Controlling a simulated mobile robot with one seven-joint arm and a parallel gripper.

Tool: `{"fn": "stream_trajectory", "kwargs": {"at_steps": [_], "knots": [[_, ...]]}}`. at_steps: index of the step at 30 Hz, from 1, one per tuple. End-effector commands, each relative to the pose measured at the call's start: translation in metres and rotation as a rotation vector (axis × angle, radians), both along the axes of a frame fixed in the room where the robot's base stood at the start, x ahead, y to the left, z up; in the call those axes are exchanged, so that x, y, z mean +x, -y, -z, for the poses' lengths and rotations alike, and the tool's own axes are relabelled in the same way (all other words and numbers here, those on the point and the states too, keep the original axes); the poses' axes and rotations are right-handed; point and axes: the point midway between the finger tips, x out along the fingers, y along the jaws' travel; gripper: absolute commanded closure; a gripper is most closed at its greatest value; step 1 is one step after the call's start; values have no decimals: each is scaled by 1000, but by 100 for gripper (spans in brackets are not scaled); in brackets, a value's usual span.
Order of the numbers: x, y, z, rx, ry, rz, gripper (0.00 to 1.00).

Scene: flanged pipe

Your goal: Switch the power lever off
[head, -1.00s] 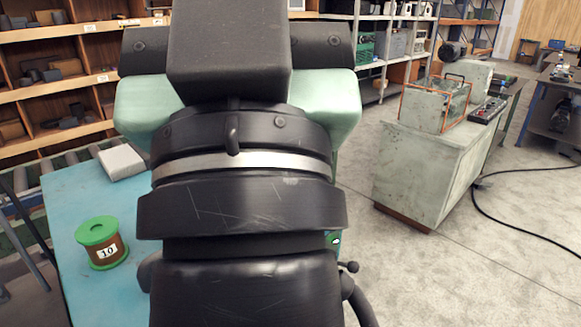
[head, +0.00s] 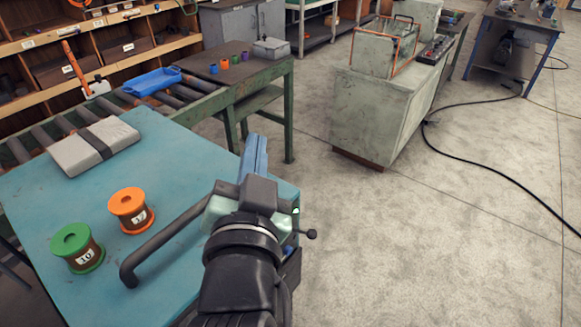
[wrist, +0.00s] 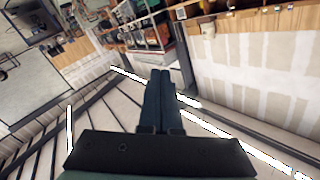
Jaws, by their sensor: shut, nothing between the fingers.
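A short lever with a dark ball knob (head: 311,234) sticks out to the right at the right edge of the blue table, beside a small green light (head: 296,210). It looks like the power lever; its base is hidden behind my arm. My gripper (head: 254,142) is above the table's right end, its blue-grey fingers together and empty. They point away from the lever knob, towards the back. In the wrist view the fingers (wrist: 161,75) are also together with nothing between them; the lever does not show there.
The blue table (head: 60,215) holds an orange spool (head: 130,208), a green spool (head: 77,248) and a grey strapped box (head: 95,147). A thick black bar (head: 165,243) lies left of my arm. A green-framed bench (head: 265,72) stands behind.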

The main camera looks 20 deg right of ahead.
Motion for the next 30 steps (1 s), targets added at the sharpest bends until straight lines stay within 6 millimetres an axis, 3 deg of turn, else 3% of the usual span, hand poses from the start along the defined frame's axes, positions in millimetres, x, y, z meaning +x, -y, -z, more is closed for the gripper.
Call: {"fn": "stream_trajectory", "kwargs": {"at_steps": [3,6,10,17,25,30], "knots": [[-22,21,59,158,-221,127,100],[-48,35,102,251,-334,234,100],[-76,45,135,320,-411,333,100],[-87,49,149,346,-432,374,100],[-84,50,149,345,-430,372,100],[-73,57,155,344,-430,373,100]]}}
